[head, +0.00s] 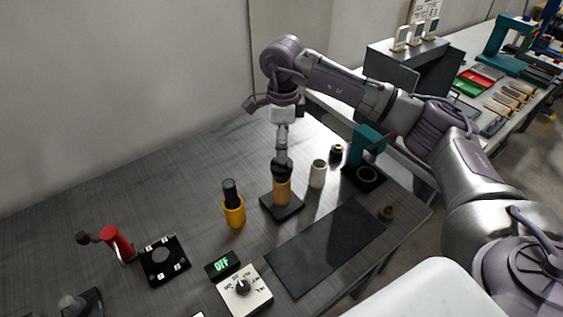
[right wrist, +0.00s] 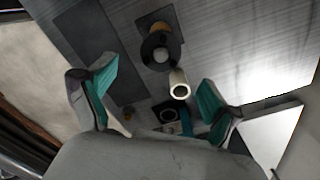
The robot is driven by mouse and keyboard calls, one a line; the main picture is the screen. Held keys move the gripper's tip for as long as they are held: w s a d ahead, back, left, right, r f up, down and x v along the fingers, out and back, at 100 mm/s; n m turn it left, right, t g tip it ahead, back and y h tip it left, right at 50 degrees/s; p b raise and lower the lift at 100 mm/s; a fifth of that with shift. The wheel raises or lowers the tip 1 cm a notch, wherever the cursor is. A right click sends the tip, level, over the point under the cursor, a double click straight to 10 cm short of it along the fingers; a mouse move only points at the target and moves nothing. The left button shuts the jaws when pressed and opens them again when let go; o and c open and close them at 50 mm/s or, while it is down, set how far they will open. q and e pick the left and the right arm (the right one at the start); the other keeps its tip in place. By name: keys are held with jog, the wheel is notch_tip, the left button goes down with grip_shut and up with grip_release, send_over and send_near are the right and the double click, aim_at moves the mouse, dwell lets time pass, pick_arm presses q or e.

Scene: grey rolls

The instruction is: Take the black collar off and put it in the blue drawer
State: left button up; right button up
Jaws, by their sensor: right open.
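The black collar (head: 281,170) sits around the top of an upright tan cylinder (head: 282,192) on a square black base. In the right wrist view the collar (right wrist: 153,47) shows as a dark ring around a pale round centre. My right gripper (head: 282,153) is directly above the collar, pointing down. Its two teal-padded fingers (right wrist: 158,75) are wide apart with nothing between their pads. The head view does not show clearly how much height separates fingertips and collar. My left gripper is not in view. I cannot make out a blue drawer in either view.
A white cup-like cylinder (head: 318,174) stands close right of the base. A yellow holder (head: 234,212) with a black top stands left. A teal press (head: 367,145) is behind right.

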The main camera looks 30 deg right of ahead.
jog(key=shift+f, duration=0.7)
notch_tip(320, 180, down, 4)
jog(key=p, duration=0.2)
jog(key=shift+f+p, duration=0.1)
jog(key=shift+p, duration=0.2)
jog(key=shift+f, duration=0.6)
jog(key=shift+w+r, duration=0.1)
jog(key=c, duration=1.5)
jog(key=shift+r+b, duration=0.3)
jog(key=shift+r, duration=0.2)
jog(key=s+d+r+b, duration=0.3)
jog(key=s+r+b, duration=0.1)
jog(key=s+r, duration=0.6)
jog(key=shift+s+d+b, duration=0.25)
jog(key=shift+s+b, duration=0.15)
jog(key=shift+s, duration=0.2)
